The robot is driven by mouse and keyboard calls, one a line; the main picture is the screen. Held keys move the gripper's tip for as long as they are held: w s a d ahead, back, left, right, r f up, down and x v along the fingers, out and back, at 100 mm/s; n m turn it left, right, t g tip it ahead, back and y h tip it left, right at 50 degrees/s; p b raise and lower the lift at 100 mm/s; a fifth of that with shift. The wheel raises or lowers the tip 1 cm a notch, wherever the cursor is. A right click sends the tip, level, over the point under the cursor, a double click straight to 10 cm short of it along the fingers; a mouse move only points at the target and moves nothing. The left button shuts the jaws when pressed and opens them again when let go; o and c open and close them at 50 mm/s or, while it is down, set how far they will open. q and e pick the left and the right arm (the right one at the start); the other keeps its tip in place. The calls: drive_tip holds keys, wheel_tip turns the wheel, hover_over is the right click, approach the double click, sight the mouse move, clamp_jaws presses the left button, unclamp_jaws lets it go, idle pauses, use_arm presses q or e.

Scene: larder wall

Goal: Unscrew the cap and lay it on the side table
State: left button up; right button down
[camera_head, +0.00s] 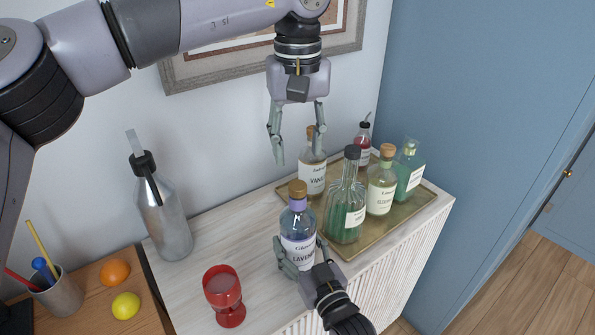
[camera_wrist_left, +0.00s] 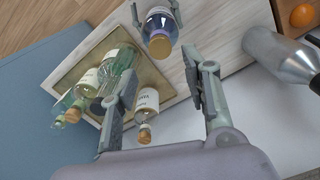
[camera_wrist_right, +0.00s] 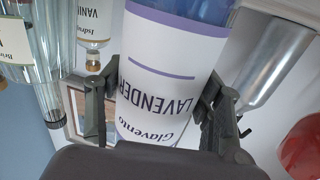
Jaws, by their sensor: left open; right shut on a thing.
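The lavender bottle (camera_head: 298,236) is clear blue-violet glass with a white label and stands upright on the white cabinet. Its cap (camera_head: 297,188) is brown and sits on the bottle's neck; it also shows in the left wrist view (camera_wrist_left: 159,45). My right gripper (camera_head: 302,262) is shut on the bottle's lower body; in the right wrist view its fingers (camera_wrist_right: 160,105) flank the label. My left gripper (camera_head: 298,140) is open and empty above and behind the bottle, apart from the cap. The wooden side table (camera_head: 90,322) is at the lower left.
A brass tray (camera_head: 405,214) at the right holds several corked or capped bottles, the vanilla bottle (camera_head: 312,176) nearest my left gripper. A steel bottle (camera_head: 165,222) and a red goblet (camera_head: 223,290) stand left. An orange (camera_head: 115,272), lemon (camera_head: 126,305) and pen cup (camera_head: 60,297) occupy the side table.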

sight(297, 185)
use_arm(q)
drive_tip(key=shift+f, duration=4)
drive_tip(key=shift+c, duration=0.3)
clamp_jaws()
